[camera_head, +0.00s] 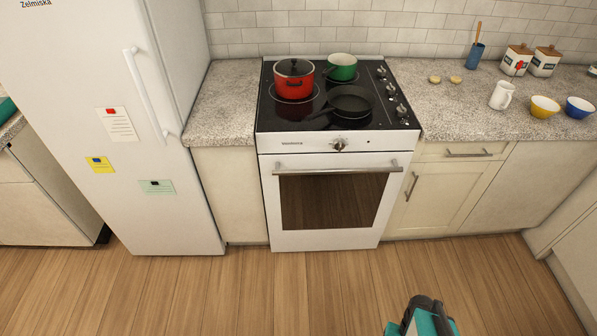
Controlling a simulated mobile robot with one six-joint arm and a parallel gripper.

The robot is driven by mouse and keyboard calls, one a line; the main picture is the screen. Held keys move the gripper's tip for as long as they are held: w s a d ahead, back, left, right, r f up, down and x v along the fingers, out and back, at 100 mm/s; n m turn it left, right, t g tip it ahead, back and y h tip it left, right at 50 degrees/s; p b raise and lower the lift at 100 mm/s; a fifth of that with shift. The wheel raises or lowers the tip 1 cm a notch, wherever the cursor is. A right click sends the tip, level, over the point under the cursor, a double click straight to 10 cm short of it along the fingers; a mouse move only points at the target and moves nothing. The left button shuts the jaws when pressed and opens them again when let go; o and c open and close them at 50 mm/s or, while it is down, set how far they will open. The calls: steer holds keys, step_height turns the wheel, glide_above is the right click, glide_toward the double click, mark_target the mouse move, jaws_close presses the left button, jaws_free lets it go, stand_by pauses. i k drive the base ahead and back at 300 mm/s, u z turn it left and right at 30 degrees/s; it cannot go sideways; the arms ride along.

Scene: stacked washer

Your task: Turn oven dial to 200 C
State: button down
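The oven (328,185) is white with a dark glass door window and stands in the counter run, its door shut. Its single dial (339,145) is a small round metal knob in the middle of the white front panel. The dial's markings and pointer are too small to read. Part of my arm, teal and dark grey, shows at the bottom edge, right of centre, over the wood floor and well apart from the oven. I cannot make out gripper fingers there, so whether my gripper is open or shut does not show.
A handle bar (335,169) runs across the oven door below the dial. A red pot (293,80), a green pot (342,66) and a black pan (350,101) sit on the cooktop. A white fridge (165,200) stands left. The floor before the oven is clear.

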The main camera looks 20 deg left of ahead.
mark_target(338, 144)
steer(key=u, duration=0.75)
steer(key=k, duration=1)
steer(key=i, duration=0.75)
steer(key=u, duration=0.05)
